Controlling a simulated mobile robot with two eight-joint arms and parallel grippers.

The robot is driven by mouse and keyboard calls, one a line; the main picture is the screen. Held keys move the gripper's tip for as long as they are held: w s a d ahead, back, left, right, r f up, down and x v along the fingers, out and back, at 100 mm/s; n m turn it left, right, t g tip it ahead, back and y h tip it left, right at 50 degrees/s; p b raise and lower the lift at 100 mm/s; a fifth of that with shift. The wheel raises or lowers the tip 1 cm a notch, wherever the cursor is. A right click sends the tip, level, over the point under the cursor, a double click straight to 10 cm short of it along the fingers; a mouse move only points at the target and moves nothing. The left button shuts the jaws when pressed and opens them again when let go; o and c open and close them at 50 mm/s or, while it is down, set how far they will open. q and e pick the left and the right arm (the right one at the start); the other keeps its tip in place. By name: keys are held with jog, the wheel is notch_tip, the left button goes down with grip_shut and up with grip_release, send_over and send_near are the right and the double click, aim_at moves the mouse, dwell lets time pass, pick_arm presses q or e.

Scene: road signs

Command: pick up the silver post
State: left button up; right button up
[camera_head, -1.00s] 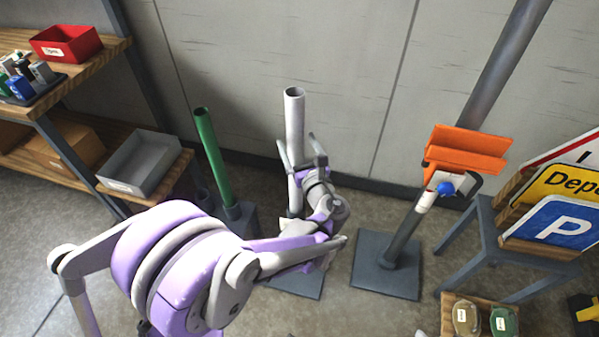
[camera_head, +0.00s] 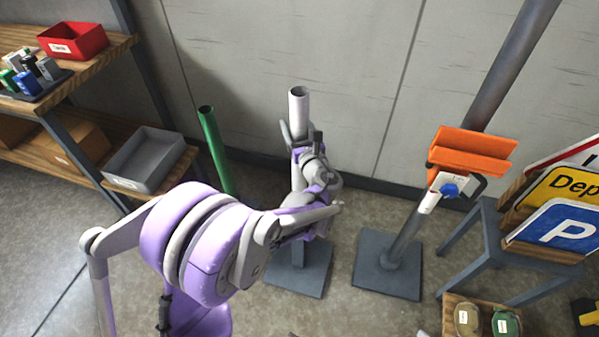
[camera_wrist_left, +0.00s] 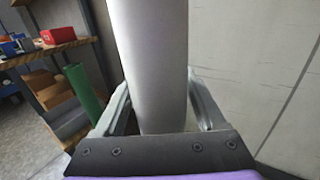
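The silver post (camera_head: 299,106) stands upright on a dark square base plate (camera_head: 300,277) near the wall in the head view. In the left wrist view the post (camera_wrist_left: 152,60) fills the middle of the picture. My left gripper (camera_head: 302,133) is at its upper part, one finger on each side of the post, below the open top rim. In the left wrist view the gripper (camera_wrist_left: 160,85) has its fingers close along both edges of the post. Whether they press on it cannot be told. My right gripper does not show.
A green post (camera_head: 214,150) stands just left. A thick grey post (camera_head: 405,243) with an orange bracket (camera_head: 470,150) stands to the right, beside a rack of signs (camera_head: 560,228). Shelves with a red bin (camera_head: 75,42) and grey bin (camera_head: 145,160) are at left.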

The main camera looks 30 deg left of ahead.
aim_at(299, 95)
pick_arm(q)
grip_shut()
jog(key=shift+r, duration=0.1)
dwell(0.4)
notch_tip(299, 95, up, 18)
jog(key=p, duration=0.2)
jog(key=shift+p, duration=0.4)
